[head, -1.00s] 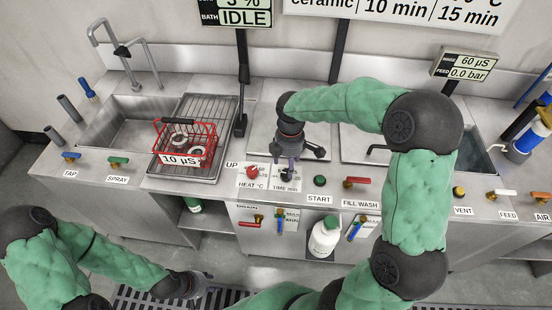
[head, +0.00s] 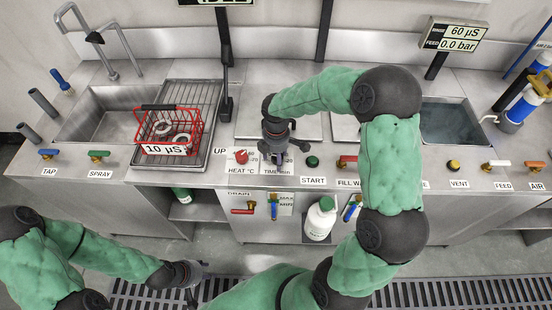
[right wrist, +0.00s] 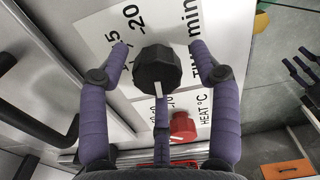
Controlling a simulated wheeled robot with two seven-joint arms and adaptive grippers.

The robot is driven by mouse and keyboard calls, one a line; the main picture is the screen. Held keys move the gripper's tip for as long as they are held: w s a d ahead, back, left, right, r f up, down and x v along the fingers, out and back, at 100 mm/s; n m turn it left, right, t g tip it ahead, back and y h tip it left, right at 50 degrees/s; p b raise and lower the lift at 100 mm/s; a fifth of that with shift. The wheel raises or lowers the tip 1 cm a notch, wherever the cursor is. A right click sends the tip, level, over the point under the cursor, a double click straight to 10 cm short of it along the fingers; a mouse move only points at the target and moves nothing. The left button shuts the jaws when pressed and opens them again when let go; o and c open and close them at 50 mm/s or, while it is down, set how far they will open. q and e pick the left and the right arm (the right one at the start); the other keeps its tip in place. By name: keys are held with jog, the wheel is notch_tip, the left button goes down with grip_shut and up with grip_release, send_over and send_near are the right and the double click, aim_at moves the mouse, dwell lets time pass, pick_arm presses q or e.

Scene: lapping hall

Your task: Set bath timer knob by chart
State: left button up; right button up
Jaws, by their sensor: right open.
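The black time knob (right wrist: 157,70) with a white pointer line shows in the right wrist view, beside a white label with 15, 20 and "TIME min" (right wrist: 185,55). The pointer is toward the bottom of that view. My right gripper (right wrist: 158,48) is open, with purple fingers on both sides of the knob and visible gaps between. In the head view my right gripper (head: 275,154) points down over the time dial and hides most of it. The red heat knob (head: 241,156) is just left of it. My left gripper (head: 197,283) hangs low in front of the bench; its fingers are unclear.
A red basket (head: 167,128) stands on the rack at left. A white bottle (head: 320,218) stands below. The chart is out of view.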

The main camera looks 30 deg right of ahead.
jog(key=shift+f, duration=0.15)
jog(key=c, duration=1.1)
